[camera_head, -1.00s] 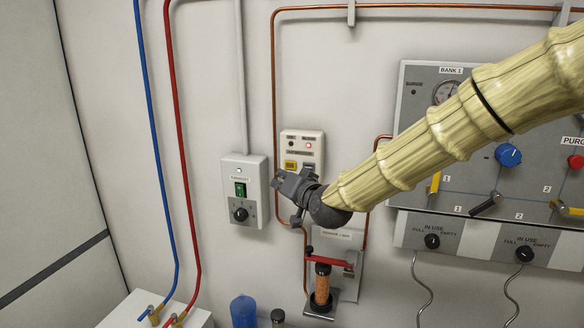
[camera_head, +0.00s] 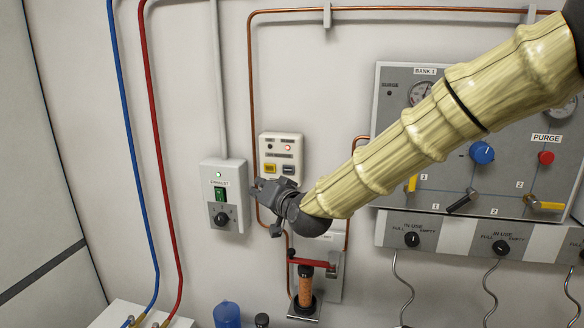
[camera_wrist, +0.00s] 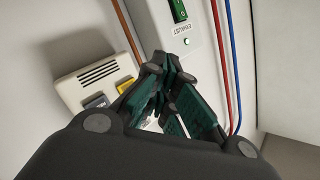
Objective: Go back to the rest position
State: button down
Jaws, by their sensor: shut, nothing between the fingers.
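My gripper (camera_head: 262,191) is on the end of my tan ribbed arm, in front of the wall between the exhaust control box (camera_head: 223,196) and the white alarm box (camera_head: 281,156). Its fingers are shut with nothing held, and they show close together in the wrist view (camera_wrist: 172,75). The exhaust box also shows in the wrist view (camera_wrist: 181,33), just beyond the fingertips. The alarm box is there too (camera_wrist: 92,78), with a yellow and a grey button. I cannot tell whether the fingertips touch anything. My forearm hides part of the gas panel.
The gas panel (camera_head: 388,133) with valves stands right, behind my arm. A cartridge (camera_head: 305,288) with a red lever sits below my gripper. Blue (camera_head: 128,150) and red (camera_head: 162,150) hoses run down the left wall. A blue bottle (camera_head: 227,314) is at the bottom. The far left is clear.

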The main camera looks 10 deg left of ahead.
jog(key=s+d+f+g+h, duration=0.1)
jog(key=d+f, duration=0.3)
jog(key=f, duration=0.4)
jog(key=s+d+f+m+g+h, duration=0.1)
jog(key=d+f, duration=0.2)
jog(key=f, duration=0.5)
jog(key=s+d+f+h, duration=0.1)
jog(key=d+f, duration=0.3)
jog(key=f, duration=0.4)
jog(key=s+d+f+g+h, duration=0.1)
jog(key=s+d+f, duration=0.25)
jog(key=f, duration=0.25)
jog(key=s+d+f+g+h+b, duration=0.1)
jog(key=s+d+f, duration=0.25)
jog(key=f, duration=0.35)
jog(key=s+d+f+g+h, duration=0.1)
jog(key=s+d+f, duration=0.25)
jog(key=f, duration=0.25)
jog(key=s+d+f+g+h, duration=0.1)
jog(key=s+d+f+g, duration=0.1)
jog(key=s+d+f, duration=0.4)
jog(key=s+d+f+g+h+b, duration=0.1)
jog(key=s+d+f, duration=0.5)
jog(key=s, duration=1)
jog(key=s+d+f+g+h, duration=0.3)
jog(key=s+d+f, duration=0.3)
jog(key=s+d, duration=0.4)
jog(key=shift+s+d+m+g, duration=0.3)
jog(key=shift+s+d+g, duration=0.1)
jog(key=shift+d, duration=0.3)
